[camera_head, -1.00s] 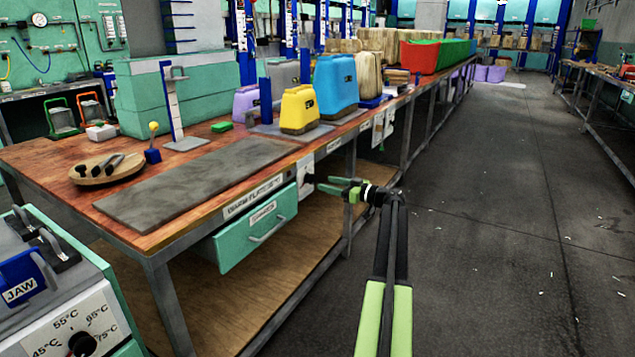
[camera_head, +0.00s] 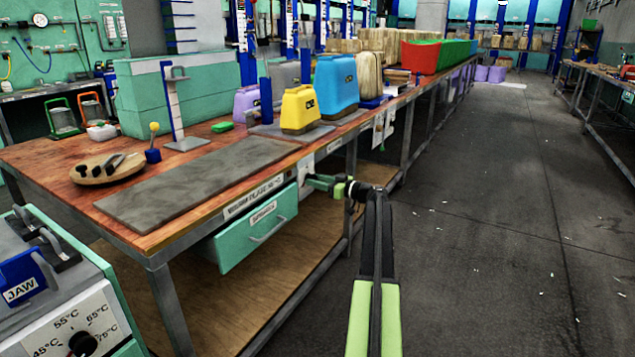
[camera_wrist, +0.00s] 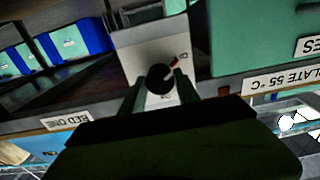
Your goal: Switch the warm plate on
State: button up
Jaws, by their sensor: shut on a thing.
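The warm plate (camera_head: 195,185) is a flat grey slab on the wooden bench top, with a label on the bench edge below it (camera_head: 253,197). A pale switch panel (camera_head: 306,164) is on the bench front, right of the green drawer. In the wrist view the panel (camera_wrist: 150,45) carries a round black knob (camera_wrist: 158,80) with a red pointer. The pointer aims up and right at a small mark too small to read. My gripper (camera_head: 310,182) is at the panel; in the wrist view its fingers (camera_wrist: 160,88) are shut on the knob, one on each side.
The partly open green drawer (camera_head: 250,230) juts out left of my gripper. A box with a temperature dial (camera_head: 82,342) stands front left. Yellow (camera_head: 299,110) and blue (camera_head: 336,85) containers stand on the bench.

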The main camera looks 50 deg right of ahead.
grip_shut()
jog(key=m, duration=2.3)
jog(key=shift+m, duration=0.4)
dwell(0.4)
jog(key=o, duration=1)
grip_release()
